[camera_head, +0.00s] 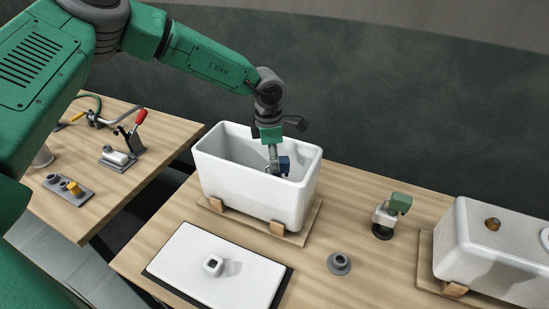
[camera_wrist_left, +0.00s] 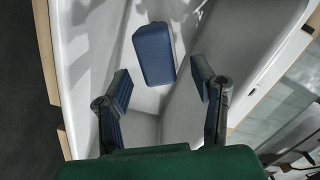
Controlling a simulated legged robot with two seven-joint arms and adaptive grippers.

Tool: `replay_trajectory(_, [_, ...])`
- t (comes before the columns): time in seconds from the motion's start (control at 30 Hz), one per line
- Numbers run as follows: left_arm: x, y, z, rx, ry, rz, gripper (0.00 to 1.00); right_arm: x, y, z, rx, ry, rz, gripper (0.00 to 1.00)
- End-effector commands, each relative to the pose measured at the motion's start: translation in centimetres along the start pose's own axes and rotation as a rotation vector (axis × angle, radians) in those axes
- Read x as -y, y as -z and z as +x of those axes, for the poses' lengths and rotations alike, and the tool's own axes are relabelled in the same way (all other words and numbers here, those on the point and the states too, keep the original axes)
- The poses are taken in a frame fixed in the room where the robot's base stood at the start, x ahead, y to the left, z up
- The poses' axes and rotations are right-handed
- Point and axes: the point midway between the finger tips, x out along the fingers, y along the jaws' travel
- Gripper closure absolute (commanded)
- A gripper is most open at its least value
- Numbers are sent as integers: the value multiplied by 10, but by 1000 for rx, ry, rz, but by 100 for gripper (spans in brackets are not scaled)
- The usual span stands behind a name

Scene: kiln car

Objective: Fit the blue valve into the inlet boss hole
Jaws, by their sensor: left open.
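The white tank (camera_head: 215,172) stands open-topped on the table, with my left gripper (camera_head: 275,156) reaching down into it. The blue valve (camera_head: 284,164) shows as a dark blue block beside the fingers; in the left wrist view the blue valve (camera_wrist_left: 153,54) lies beyond and between the spread fingertips. My left gripper (camera_wrist_left: 160,88) is open, with a finger to each side and visible gaps to the block. The valve's lower part and the inlet boss hole are hidden, so I cannot tell whether the valve sits in it. My right gripper is out of view.
A green-topped valve (camera_head: 388,214) stands on the right. A grey ring (camera_head: 339,263) lies before it. A white lidded tank (camera_head: 480,265) is at far right. A left-hand table holds a red-handled clamp (camera_head: 125,145).

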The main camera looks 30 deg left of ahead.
Motion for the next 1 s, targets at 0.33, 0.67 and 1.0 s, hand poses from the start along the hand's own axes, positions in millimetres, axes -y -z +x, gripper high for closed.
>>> replay_trajectory(0.33, [0, 0, -15, 1, -1, 0, 48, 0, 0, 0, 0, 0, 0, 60])
replay_trajectory(0.67, [0, 0, -28, 1, 0, 0, 48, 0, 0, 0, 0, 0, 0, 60])
replay_trajectory(1.0, [0, 0, -41, 0, 0, 0, 48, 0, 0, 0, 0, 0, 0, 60])
